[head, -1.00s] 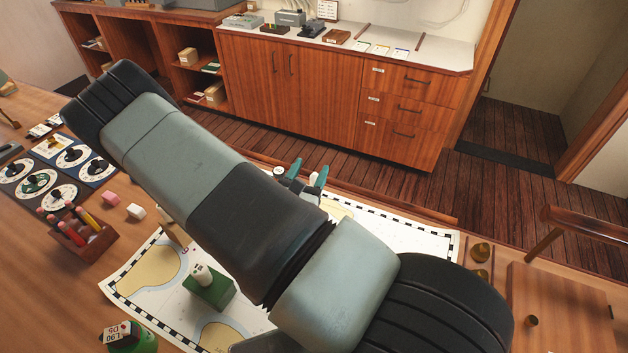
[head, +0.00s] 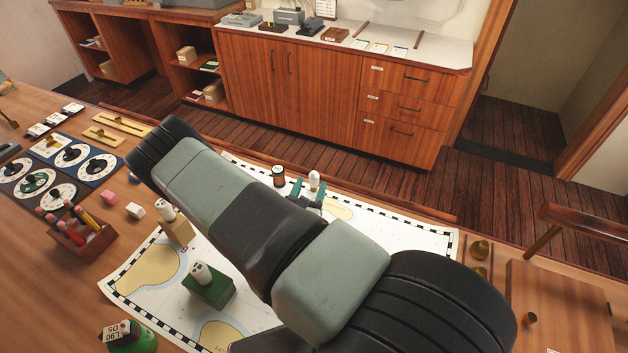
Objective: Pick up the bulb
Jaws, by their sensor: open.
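A small white bulb-shaped piece (head: 314,180) stands at the far edge of the chart, and I take it for the bulb. My gripper (head: 309,192), with teal fingers, is low over the chart right by this piece. The fingers are apart, and the white piece shows between or just behind them; I cannot tell whether they touch it. Its lower part is hidden by the gripper. Two similar white pieces stand on blocks: one on a wooden block (head: 178,232), one on a green block (head: 209,291). My arm crosses the middle of the view and hides part of the chart.
The chart (head: 150,262) covers the middle of the table. A pencil holder (head: 82,243), pink and white blocks, and dial panels (head: 40,180) lie left. A green object (head: 145,340) is at front left, brass pieces (head: 480,250) right.

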